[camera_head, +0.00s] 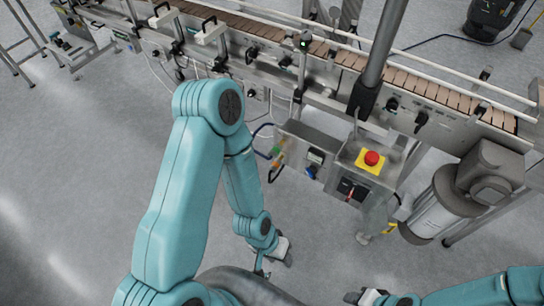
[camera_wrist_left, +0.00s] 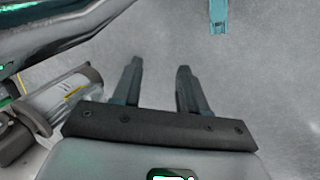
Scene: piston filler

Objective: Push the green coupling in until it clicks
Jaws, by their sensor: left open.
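The green coupling (camera_head: 276,151) is small in the head view, on the left side of the grey box below the conveyor, near a blue hose (camera_head: 261,142). At this size I cannot tell how far in it sits. My left gripper (camera_head: 262,268) hangs low, well below and apart from the coupling. In the left wrist view my left gripper (camera_wrist_left: 158,80) has its two fingers spread, with only grey floor between them; the coupling is not recognisable there. My right gripper (camera_head: 362,297) is at the bottom edge of the head view, and its fingers are too unclear to judge.
A red emergency button (camera_head: 372,158) on a yellow plate tops the control box (camera_head: 349,187).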

